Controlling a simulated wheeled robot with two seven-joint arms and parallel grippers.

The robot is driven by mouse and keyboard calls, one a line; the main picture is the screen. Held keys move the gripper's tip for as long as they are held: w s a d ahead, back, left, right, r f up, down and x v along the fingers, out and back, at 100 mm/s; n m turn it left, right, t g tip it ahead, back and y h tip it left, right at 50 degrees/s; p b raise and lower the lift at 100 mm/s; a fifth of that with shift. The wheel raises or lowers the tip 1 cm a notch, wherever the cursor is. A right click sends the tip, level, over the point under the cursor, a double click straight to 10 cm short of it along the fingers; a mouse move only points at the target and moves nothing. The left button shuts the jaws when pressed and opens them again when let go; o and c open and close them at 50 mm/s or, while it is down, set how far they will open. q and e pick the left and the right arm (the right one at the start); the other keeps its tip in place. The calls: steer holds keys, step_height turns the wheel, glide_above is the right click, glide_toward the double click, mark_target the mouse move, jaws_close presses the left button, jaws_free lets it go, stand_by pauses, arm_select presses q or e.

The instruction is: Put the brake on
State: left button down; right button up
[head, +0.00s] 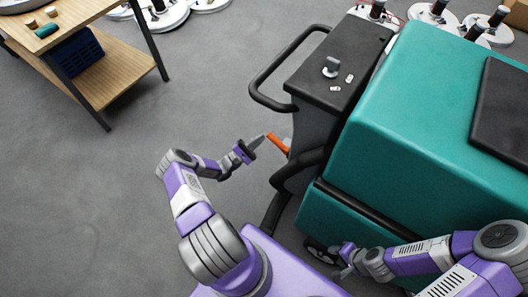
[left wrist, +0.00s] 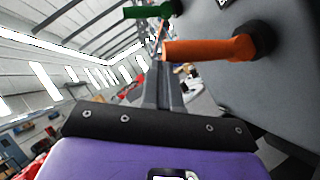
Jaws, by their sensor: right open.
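The scrubber (head: 430,95) is a teal machine with a black rear panel on the right of the head view. An orange lever (head: 277,143) sticks out from its rear; it also shows in the left wrist view (left wrist: 205,50), pointing left from a black pivot. A green lever (left wrist: 150,11) lies beyond it. My left gripper (head: 262,140) is at the orange lever's free end, its fingers close together with nothing seen between them. I cannot tell whether they touch the lever. My right gripper (head: 343,262) is open beside the machine's lower side, near a wheel.
A black push handle (head: 256,82) loops out behind the scrubber above the levers. A dial (head: 331,68) sits on its top panel. A wooden workbench (head: 100,75) stands at the upper left. Round pad units (head: 160,15) lie on the floor behind. The grey floor left of the machine is clear.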

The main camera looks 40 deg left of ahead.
arm_select(q)
steer(key=w+a+f+b+v, duration=0.1)
steer(key=f+b+v, duration=0.1)
steer(key=v, duration=1.1)
steer(key=shift+w+b, duration=0.3)
steer(key=shift+b, duration=0.6)
